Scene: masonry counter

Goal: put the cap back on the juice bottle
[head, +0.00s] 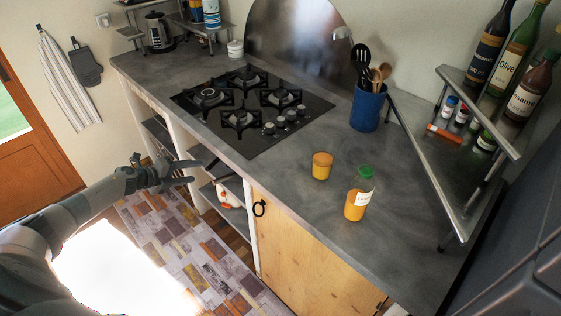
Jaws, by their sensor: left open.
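The juice bottle (355,208) stands upright on the grey counter, partly filled with orange juice and with a white label. The green cap (366,172) shows at the top of the bottle; I cannot tell whether it is screwed tight. My left gripper (196,171) is open and empty, out in front of the counter's front edge, well to the left of the bottle and apart from it. My right gripper is not in view.
A glass of orange juice (321,167) stands just left of the bottle. A blue utensil pot (367,108) is behind it. A gas hob (250,107) lies to the left. A metal corner shelf (428,160) with bottles and jars stands at right.

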